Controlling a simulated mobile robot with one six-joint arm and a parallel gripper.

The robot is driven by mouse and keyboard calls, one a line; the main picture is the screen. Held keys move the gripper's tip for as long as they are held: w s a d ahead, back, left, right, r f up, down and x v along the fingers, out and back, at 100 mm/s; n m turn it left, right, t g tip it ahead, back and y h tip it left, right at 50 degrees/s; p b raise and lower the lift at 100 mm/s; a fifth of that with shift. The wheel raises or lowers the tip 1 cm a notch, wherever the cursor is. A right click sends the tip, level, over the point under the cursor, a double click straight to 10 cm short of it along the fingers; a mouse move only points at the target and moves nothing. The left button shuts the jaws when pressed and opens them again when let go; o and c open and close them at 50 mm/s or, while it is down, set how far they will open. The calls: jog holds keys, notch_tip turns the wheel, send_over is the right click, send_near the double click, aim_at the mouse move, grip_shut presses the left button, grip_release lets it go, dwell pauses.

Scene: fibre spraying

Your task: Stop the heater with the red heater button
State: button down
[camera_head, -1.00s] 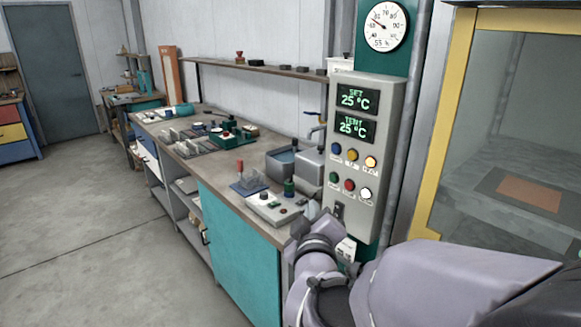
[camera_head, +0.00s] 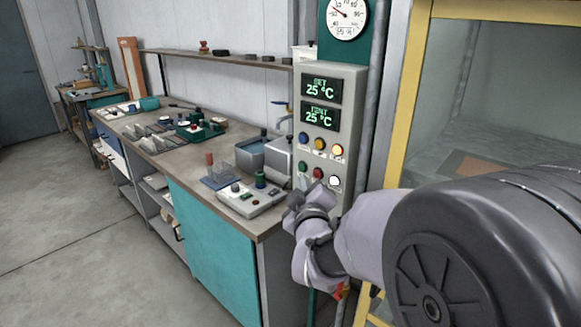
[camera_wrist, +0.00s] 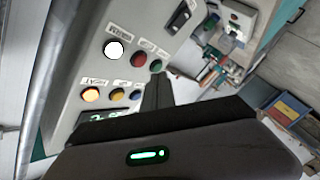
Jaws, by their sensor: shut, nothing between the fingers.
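The grey control panel (camera_head: 345,108) has two displays, both reading 25 °C. Its red button (camera_head: 318,173) sits in the lower row between a green button (camera_head: 303,167) and a glowing white lamp (camera_head: 335,181). In the wrist view, turned around, the red button (camera_wrist: 139,60) lies between the white lamp (camera_wrist: 114,49) and the green button (camera_wrist: 155,66). My gripper (camera_wrist: 157,84) is shut and empty, its fingers pointing near the green button. In the head view my gripper (camera_head: 295,200) is just below the button rows. I cannot tell if it touches the panel.
Above the red button's row are blue, yellow and lit orange (camera_head: 337,150) round fittings. A workbench (camera_head: 200,165) with tools and a small control box (camera_head: 245,197) stands left of the panel. A yellow-framed glass enclosure (camera_head: 405,95) stands right. The floor at left is clear.

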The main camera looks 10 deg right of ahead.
jog(key=shift+w+d+f, duration=0.1)
jog(key=shift+w+d, duration=0.4)
jog(key=shift+d, duration=0.2)
dwell(1.6)
jog(key=shift+w+d+b, duration=0.25)
jog(key=shift+d+b, duration=0.05)
jog(key=shift+b, duration=0.15)
jog(key=shift+w+d, duration=0.25)
jog(key=shift+d, duration=0.1)
dwell(0.5)
jog(key=shift+a+b, duration=0.1)
jog(key=shift+b, duration=0.2)
jog(key=shift+s+a+b, duration=0.3)
jog(key=shift+s+a, duration=0.2)
jog(key=shift+a, duration=0.05)
